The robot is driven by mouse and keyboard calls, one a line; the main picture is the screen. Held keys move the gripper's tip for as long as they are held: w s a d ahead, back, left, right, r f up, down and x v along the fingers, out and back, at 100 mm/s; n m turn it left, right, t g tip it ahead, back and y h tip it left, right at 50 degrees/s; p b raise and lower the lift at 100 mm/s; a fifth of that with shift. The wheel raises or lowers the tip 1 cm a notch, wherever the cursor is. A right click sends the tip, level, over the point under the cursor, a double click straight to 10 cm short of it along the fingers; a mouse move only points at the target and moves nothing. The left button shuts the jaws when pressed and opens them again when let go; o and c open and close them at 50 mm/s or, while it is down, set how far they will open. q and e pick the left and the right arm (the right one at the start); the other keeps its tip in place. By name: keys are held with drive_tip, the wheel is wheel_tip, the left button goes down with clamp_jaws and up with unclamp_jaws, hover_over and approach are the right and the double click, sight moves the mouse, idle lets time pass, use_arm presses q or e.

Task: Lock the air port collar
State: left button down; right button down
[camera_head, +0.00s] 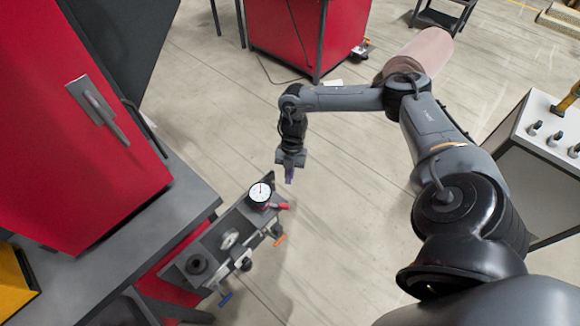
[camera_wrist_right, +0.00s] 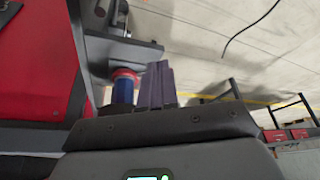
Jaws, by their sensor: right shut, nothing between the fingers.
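My right gripper (camera_head: 289,175) is shut and empty. It hangs just beyond the far end of a grey bracket panel (camera_head: 208,248). In the right wrist view its closed purple-grey fingers (camera_wrist_right: 157,84) stand beside a fitting with a blue body and red ring (camera_wrist_right: 124,86), under a dark plate. A small gap seems to separate them; I cannot tell if this fitting is the air port collar. In the head view, a red-handled part (camera_head: 279,206) sits near the gauge, close to the gripper. My left gripper is out of view.
The panel carries a round white dial gauge (camera_head: 259,193), a metal knob (camera_head: 229,239), a black knob (camera_head: 197,264), an orange handle (camera_head: 279,240) and a blue handle (camera_head: 225,298). A red cabinet (camera_head: 75,130) stands left. The floor right of the panel is clear.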

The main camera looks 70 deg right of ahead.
sight(279, 206)
drive_tip(key=shift+s+a+f, duration=0.2)
drive_tip(key=shift+a+f, duration=0.25)
drive_tip(key=shift+a, duration=0.35)
drive_tip(key=shift+s+a+f, duration=0.2)
drive_tip(key=shift+a+f, duration=0.25)
drive_tip(key=shift+a, duration=0.35)
drive_tip(key=shift+s+a+f, duration=0.2)
drive_tip(key=shift+a+f, duration=0.25)
drive_tip(key=shift+a, duration=0.35)
